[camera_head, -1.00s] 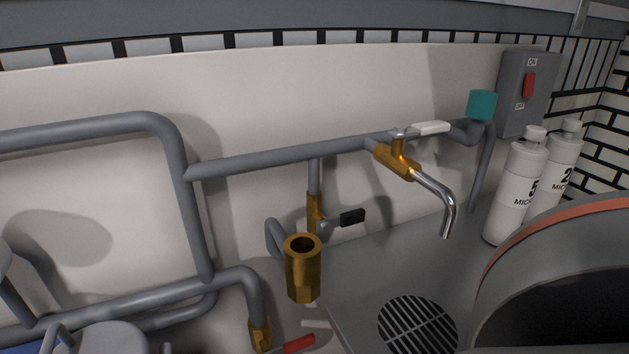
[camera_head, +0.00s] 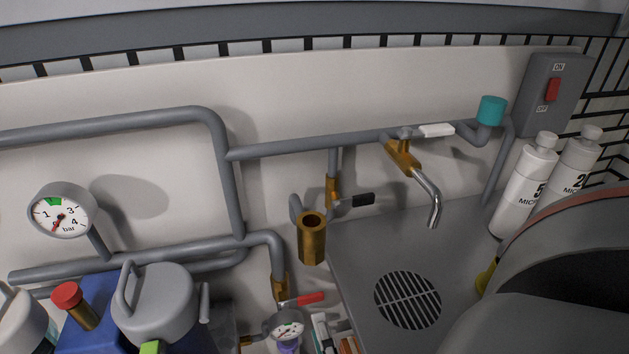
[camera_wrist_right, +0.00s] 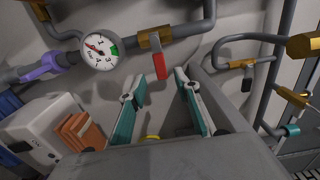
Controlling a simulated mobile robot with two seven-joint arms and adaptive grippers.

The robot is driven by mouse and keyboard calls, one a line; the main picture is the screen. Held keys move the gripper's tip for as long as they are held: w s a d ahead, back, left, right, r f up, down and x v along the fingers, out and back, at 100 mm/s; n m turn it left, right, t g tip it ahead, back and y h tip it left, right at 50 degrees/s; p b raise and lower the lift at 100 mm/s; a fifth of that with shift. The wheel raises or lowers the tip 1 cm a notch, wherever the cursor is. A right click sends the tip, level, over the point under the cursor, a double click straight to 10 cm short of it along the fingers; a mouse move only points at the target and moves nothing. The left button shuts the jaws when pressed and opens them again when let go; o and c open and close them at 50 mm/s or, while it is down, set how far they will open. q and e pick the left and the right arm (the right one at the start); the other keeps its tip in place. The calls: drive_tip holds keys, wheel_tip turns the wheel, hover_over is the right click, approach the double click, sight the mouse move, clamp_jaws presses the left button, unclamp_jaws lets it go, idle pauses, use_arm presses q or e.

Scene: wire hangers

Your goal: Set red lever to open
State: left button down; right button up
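The red lever (camera_head: 302,299) sits on a brass valve (camera_head: 280,288) at the lower middle of the head view. It sticks out to the right, across the vertical grey pipe. In the right wrist view the red lever (camera_wrist_right: 158,67) hangs below the brass valve (camera_wrist_right: 150,40). My right gripper (camera_wrist_right: 162,76) is open, its two teal fingers apart, and the lever appears between the fingertips. I see no grip on it; the remaining distance is hard to judge. My left gripper is not in view.
A pressure gauge (camera_head: 62,212) is on the left. A black-handled valve (camera_head: 355,201) and brass cup (camera_head: 312,238) are above the red lever. A small gauge (camera_head: 287,326) is just below it. A drain grille (camera_head: 407,300) and white bottles (camera_head: 526,187) are right.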

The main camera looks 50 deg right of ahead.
sight(311, 301)
drive_tip(key=x, duration=0.6)
drive_tip(key=shift+w+b, duration=0.2)
drive_tip(key=shift+b, duration=0.1)
clamp_jaws()
